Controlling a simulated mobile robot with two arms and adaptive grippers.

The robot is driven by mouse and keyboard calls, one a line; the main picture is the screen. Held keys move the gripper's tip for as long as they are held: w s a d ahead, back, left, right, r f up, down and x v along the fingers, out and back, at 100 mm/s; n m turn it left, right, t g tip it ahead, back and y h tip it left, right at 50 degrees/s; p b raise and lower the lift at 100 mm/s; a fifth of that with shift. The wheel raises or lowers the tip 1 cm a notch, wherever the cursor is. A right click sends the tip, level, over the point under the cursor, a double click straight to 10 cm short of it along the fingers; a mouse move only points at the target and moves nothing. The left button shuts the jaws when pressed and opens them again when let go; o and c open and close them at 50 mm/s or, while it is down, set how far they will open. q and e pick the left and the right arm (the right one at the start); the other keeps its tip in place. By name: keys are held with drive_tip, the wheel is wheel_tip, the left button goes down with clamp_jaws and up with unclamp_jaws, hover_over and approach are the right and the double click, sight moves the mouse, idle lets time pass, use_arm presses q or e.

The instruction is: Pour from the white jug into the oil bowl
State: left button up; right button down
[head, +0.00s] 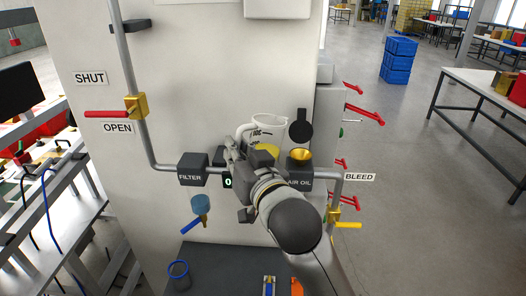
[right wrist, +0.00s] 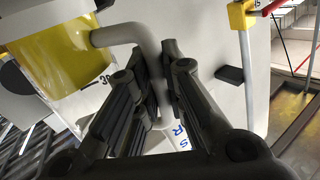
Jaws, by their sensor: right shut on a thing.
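The white jug (head: 268,131) is held up before the white panel, with yellow liquid showing low in it. My right gripper (head: 236,152) is shut on its handle at the left. In the right wrist view the jug (right wrist: 62,52) shows yellow at upper left, and its pale handle (right wrist: 146,42) runs between my fingers (right wrist: 160,85). The oil bowl (head: 300,155), with a gold funnel-like top, sits on the black AIR OIL unit just right of the jug. My forearm hides part of that unit. I see no stream between jug and bowl. My left gripper is out of view.
A black round cap (head: 301,127) stands above the oil bowl. The FILTER block (head: 192,169) and grey pipe lie left. Red levers (head: 365,113) and a yellow BLEED lever (head: 347,225) stick out right. A blue-rimmed cup (head: 179,275) stands on the dark shelf below.

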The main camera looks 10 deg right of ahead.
drive_tip(key=shift+d+r, duration=0.1)
drive_tip(key=shift+r, duration=0.1)
drive_tip(key=shift+w+d+r+m, duration=0.25)
drive_tip(key=shift+d+m, duration=0.1)
drive_tip(key=shift+m, duration=0.45)
drive_tip(key=shift+w+d+r+m+g, duration=0.2)
drive_tip(key=shift+d+m, duration=0.2)
drive_tip(key=shift+m, duration=0.05)
drive_tip(key=shift+w+d+r+m+g, duration=0.15)
drive_tip(key=shift+d+r+m+g, duration=0.05)
drive_tip(key=shift+d+m, duration=0.25)
idle(6.1)
